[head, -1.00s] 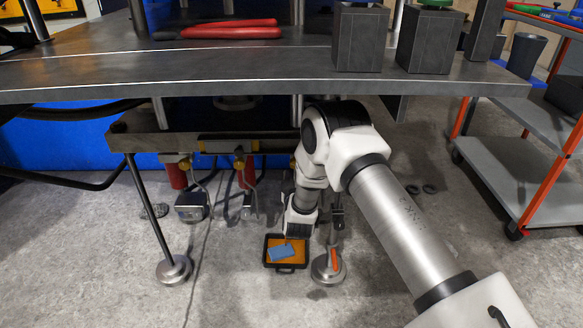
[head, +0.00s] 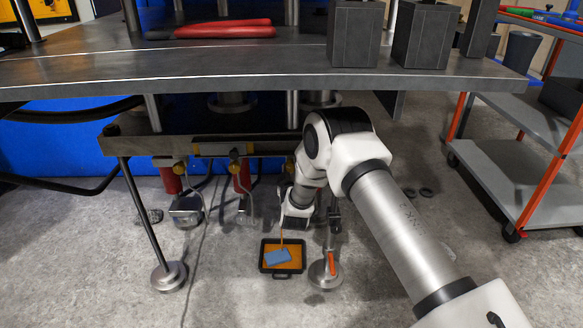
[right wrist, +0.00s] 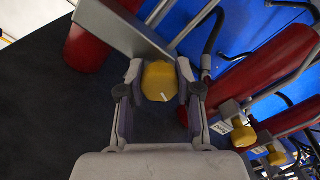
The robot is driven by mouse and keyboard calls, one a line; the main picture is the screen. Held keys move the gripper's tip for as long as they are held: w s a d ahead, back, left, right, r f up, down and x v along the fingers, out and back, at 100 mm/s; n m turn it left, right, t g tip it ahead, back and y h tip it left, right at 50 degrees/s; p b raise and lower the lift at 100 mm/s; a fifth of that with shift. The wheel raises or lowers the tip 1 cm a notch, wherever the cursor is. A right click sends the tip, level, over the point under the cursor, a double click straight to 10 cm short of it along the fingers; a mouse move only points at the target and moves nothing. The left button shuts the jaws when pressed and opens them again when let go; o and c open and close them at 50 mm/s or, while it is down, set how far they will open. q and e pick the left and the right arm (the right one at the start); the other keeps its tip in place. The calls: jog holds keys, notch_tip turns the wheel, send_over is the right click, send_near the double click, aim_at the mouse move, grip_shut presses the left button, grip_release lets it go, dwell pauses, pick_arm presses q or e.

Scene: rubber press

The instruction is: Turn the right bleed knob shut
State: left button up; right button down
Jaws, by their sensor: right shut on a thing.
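A yellow knob (right wrist: 159,82) with a small white mark sits between the two fingers of my right gripper (right wrist: 160,68) in the right wrist view. The fingers are closed on its sides. In the head view my right gripper (head: 297,212) is under the press table, above a black tray (head: 263,262); its fingertips and the held knob are hidden there. A thin orange streak (head: 282,238) runs down toward the tray, which has an orange inside and a blue block or cloth (head: 278,257) in it. My left gripper is not in view.
Red cylinders (head: 242,178) and other yellow knobs (head: 233,154) are left of my right arm. The tabletop (head: 230,85) overhangs the gripper. A cart (head: 520,170) stands at the right.

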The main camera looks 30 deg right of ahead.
jog(key=shift+m, duration=0.3)
jog(key=shift+m+p, duration=0.65)
jog(key=shift+m, duration=0.25)
jog(key=m+p, duration=0.1)
jog(key=m, duration=0.2)
jog(key=shift+m, duration=0.4)
jog(key=m, duration=0.3)
jog(key=shift+p, duration=0.35)
jog(key=shift+a+f+m, duration=0.1)
jog(key=shift+m, duration=1.8)
jog(key=c, duration=0.8)
grip_release()
jog(key=shift+o, duration=0.2)
